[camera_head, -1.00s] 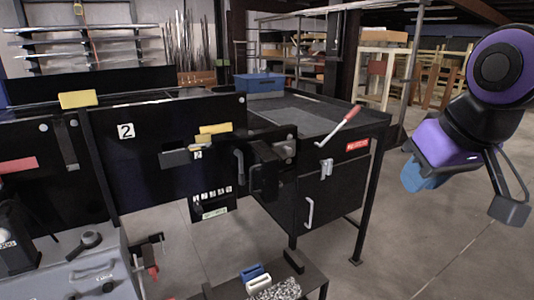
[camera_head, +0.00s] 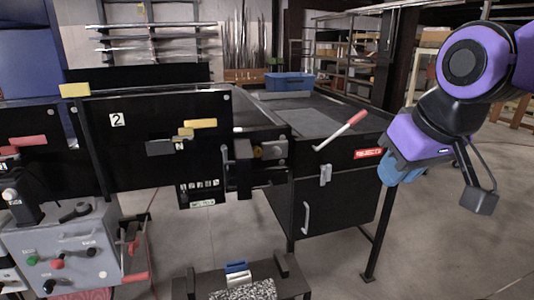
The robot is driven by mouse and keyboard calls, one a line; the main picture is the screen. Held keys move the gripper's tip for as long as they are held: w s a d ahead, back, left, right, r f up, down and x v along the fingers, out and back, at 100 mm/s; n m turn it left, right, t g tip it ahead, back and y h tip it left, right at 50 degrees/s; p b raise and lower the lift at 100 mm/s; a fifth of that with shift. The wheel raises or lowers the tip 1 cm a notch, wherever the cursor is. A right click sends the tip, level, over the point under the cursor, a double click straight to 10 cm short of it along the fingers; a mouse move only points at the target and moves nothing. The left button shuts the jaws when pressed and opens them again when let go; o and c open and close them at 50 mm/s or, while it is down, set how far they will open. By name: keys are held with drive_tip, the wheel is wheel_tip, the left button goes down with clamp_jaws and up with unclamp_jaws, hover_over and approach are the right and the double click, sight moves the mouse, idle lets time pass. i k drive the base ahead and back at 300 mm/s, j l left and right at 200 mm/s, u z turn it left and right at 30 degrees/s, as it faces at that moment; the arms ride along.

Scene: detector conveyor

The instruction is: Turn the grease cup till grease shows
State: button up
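I cannot pick out the grease cup for certain. A small brassy round part (camera_head: 258,152) sits in a dark housing (camera_head: 278,149) at the right end of the black conveyor side panel (camera_head: 140,155); it may be the cup, but it is too small to tell. No grease can be made out there. My gripper (camera_head: 400,173) is at the right, at the end of my purple arm, apart from the conveyor and well right of that housing. Its blue end points down and left, and its fingers do not show clearly. I see nothing held in it.
A black reject bin (camera_head: 325,208) with a red-handled lever (camera_head: 340,131) stands between the housing and my arm. A low bench (camera_head: 205,284) with small blocks is at the front. A grey control box (camera_head: 60,248) is at left. Open floor (camera_head: 440,250) lies right.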

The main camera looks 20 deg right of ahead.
sight(258, 152)
drive_tip(key=i+l+u, duration=0.1)
drive_tip(key=l, duration=0.3)
drive_tip(key=i+l+u, duration=0.1)
drive_tip(key=i+l, duration=0.15)
drive_tip(key=l, duration=0.2)
drive_tip(key=i+l+u, duration=0.15)
drive_tip(key=l, duration=0.25)
drive_tip(key=i+l+u, duration=0.1)
drive_tip(key=l, duration=0.35)
drive_tip(key=i+l+u, duration=0.1)
drive_tip(key=l, duration=0.35)
drive_tip(key=i+l+u, duration=0.1)
drive_tip(key=l, duration=0.35)
